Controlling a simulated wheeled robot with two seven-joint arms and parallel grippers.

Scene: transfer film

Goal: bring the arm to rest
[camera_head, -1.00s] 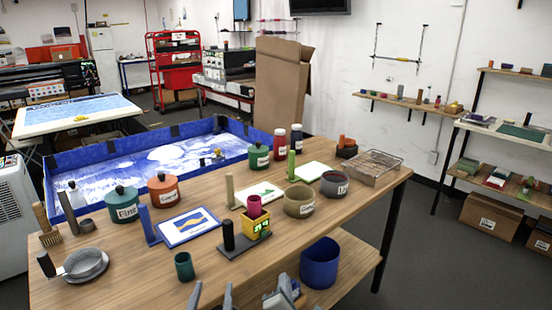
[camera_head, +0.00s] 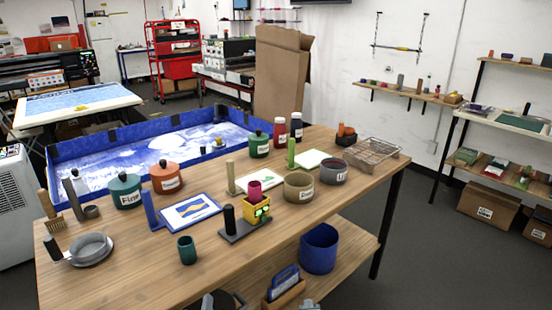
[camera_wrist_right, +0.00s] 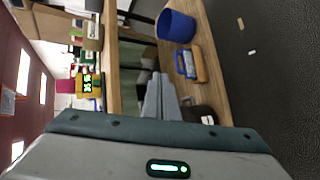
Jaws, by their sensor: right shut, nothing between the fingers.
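My right gripper (camera_wrist_right: 160,84) shows in the right wrist view with its two grey fingers together and nothing between them. It is off the front side of the wooden workbench (camera_head: 130,265), clear of the things on the top. In the head view only a small grey piece of it (camera_head: 310,304) shows at the bottom edge. My left gripper is not in view.
A blue bin (camera_head: 319,248) and a blue frame in a wooden holder (camera_head: 284,285) stand on the lower shelf, near my right gripper in the picture. Pots, a green cup (camera_head: 187,250) and a yellow device (camera_head: 257,209) stand on the top.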

